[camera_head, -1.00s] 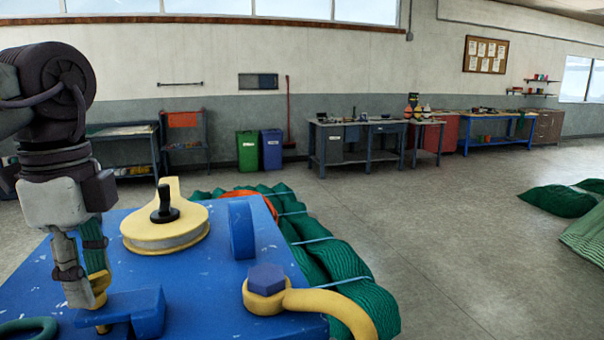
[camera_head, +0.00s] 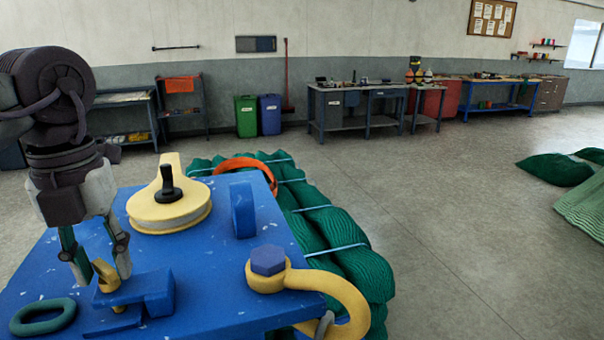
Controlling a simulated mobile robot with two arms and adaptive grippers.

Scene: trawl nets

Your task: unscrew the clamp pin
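The yellow clamp pin (camera_head: 107,274) stands in a blue clamp (camera_head: 138,293) on the near left of the blue bench top. My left gripper (camera_head: 104,278) points down over the pin, one finger on each side of its head. Its fingers are spread, and a gap shows between the pin and the left finger; whether the right finger touches the pin I cannot tell. My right gripper is not in view.
On the blue bench top (camera_head: 210,275) are a green ring (camera_head: 43,316), a yellow round block with a black knob (camera_head: 168,208), an upright blue plate (camera_head: 242,210) and a yellow shackle with a blue bolt (camera_head: 325,283). Green net bundles (camera_head: 350,250) lie beyond its right edge.

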